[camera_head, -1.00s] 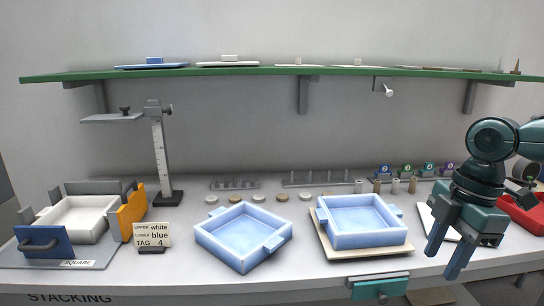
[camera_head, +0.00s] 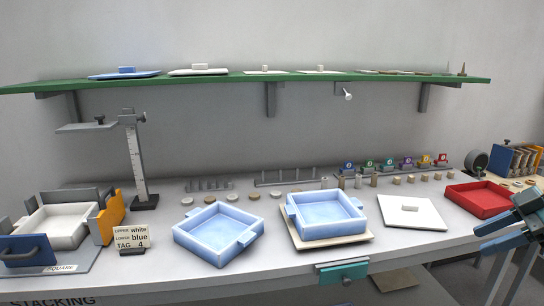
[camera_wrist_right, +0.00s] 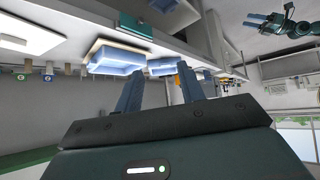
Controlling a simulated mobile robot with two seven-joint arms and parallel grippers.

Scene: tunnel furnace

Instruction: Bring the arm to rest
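My right gripper (camera_head: 488,237) is at the right edge of the head view, in front of the bench and near the red tray. Its two fingers are apart with nothing between them, which the right wrist view also shows (camera_wrist_right: 160,80). My left gripper is outside the head view. A dark arm with a two-pronged gripper (camera_wrist_right: 258,20), mine on the left, shows small at the top right of the right wrist view. Its prongs look apart and empty.
A blue square tray (camera_head: 218,259) stands on the bench (camera_head: 150,283); another (camera_head: 325,231) sits on a pale board. A white lidded plate (camera_head: 412,222) and a red tray (camera_head: 462,204) are to the right. A green shelf (camera_head: 220,82) runs above. A teal-fronted fixture (camera_head: 343,272) is on the front edge.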

